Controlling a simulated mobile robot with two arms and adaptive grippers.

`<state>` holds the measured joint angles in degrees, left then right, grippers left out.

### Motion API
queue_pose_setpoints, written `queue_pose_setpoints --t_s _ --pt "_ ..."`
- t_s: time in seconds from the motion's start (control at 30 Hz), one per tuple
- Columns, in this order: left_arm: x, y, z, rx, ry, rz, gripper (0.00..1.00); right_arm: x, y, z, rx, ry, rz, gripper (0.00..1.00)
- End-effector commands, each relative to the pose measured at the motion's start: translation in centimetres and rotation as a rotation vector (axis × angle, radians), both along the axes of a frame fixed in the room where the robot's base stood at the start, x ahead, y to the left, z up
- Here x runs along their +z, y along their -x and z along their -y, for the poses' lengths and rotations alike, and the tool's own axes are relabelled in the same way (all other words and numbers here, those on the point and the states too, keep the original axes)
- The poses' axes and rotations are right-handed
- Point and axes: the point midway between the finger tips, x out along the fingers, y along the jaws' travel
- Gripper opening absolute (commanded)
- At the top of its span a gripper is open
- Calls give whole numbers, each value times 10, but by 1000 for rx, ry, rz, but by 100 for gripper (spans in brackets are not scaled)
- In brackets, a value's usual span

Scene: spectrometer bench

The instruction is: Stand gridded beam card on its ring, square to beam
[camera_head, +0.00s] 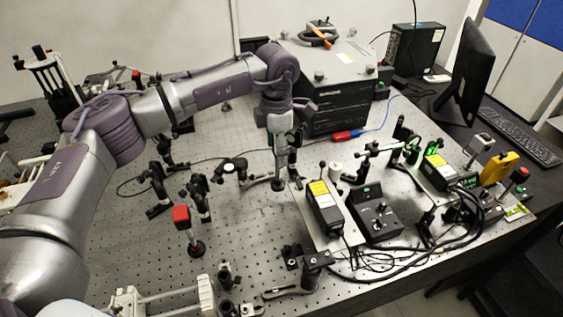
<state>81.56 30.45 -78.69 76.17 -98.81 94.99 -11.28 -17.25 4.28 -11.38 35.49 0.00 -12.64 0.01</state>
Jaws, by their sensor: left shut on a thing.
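My left arm comes in from the left and reaches over the middle of the bench. Its wrist points down, and my left gripper (281,160) is at the rear left of the plate with the yellow-labelled box. It is shut on a slim, dark, upright thing with a small round foot (278,185). I cannot make out a grid on it or tell whether it is the beam card. I cannot tell if the foot touches the table or a ring. My right gripper is not in view.
A red block on a post (181,214) stands at front left. A box with a yellow label (324,207) and a black control box (375,216) stand at right, with loose cables in front. A dark instrument (335,98) stands behind. Perforated tabletop (125,250) is bare at left front.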

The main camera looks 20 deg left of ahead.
Motion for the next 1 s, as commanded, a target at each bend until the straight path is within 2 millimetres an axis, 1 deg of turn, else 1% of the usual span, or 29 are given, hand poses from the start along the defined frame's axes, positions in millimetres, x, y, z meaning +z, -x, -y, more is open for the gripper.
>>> queue_pose_setpoints --t_s 0.1,0.17,0.3,0.4,0.7,0.73,0.87,0.9,1.0 --pt "-6 0 1 -1 2 1 0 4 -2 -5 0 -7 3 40" --pt "-12 0 1 -1 2 0 0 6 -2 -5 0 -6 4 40" --pt "-31 1 1 -1 0 -2 0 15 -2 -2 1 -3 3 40" --pt "-41 0 1 -1 2 0 0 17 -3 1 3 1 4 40" --pt "-45 0 1 -1 2 3 0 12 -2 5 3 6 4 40" --pt "-45 0 1 -1 2 1 71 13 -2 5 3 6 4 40" --pt "-44 0 1 -1 1 1 93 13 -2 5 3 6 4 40" --pt "-44 0 1 -1 1 1 95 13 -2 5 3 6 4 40" --pt "-44 0 1 -1 1 1 95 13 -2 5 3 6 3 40"
